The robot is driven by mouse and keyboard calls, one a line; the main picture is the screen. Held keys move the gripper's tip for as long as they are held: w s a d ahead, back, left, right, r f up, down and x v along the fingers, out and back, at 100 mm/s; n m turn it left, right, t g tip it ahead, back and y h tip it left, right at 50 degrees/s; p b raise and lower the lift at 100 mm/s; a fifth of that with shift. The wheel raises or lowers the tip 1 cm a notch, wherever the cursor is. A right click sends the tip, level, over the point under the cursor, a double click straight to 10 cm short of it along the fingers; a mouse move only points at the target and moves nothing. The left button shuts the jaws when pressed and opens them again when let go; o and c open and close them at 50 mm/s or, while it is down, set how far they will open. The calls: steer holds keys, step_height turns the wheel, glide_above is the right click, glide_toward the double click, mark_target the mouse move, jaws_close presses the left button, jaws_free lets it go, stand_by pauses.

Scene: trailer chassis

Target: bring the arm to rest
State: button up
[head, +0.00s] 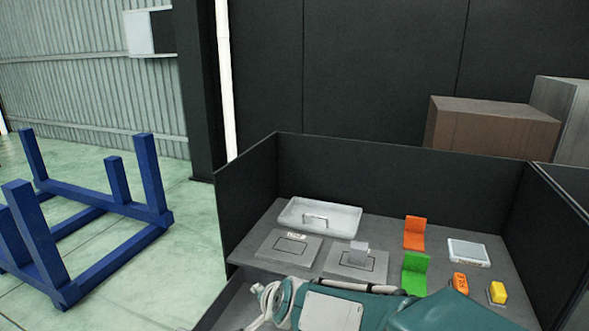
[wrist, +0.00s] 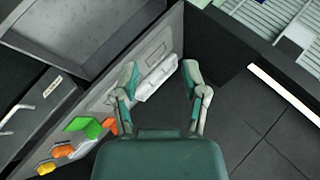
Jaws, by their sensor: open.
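My gripper (wrist: 160,78) shows in the wrist view with its two teal and grey fingers spread apart and nothing between them. It points past the bench toward the dark wall and is not touching any part on the bench. In the head view my teal arm lies low across the front of the bench and hides part of it. The grey bench top (head: 386,227) carries several parts behind the arm. The green bracket (head: 415,276) stands nearest the arm, and it also shows in the wrist view (wrist: 82,126).
An orange bracket (head: 414,233), a white tray (head: 325,216), two grey plates (head: 286,249) (head: 345,264), a grey square (head: 468,252), an orange block (head: 459,282) and a yellow block (head: 497,292) lie on the bench. Dark panels wall it in. A blue frame (head: 105,205) stands left; floor between is clear.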

steer(key=s+d+r+n+g+h, duration=0.1)
steer(key=s+d+r+n+h, duration=0.1)
steer(key=s+d, duration=0.8)
steer(key=s+d+r+n+g+h, duration=0.1)
steer(key=s+d+n, duration=0.4)
steer(key=s+d, duration=0.5)
step_height(320, 180, up, 2)
steer(key=shift+d+r+n+g+h, duration=0.1)
steer(key=shift+d+n+g+h, duration=0.25)
steer(key=shift+d+h, duration=0.4)
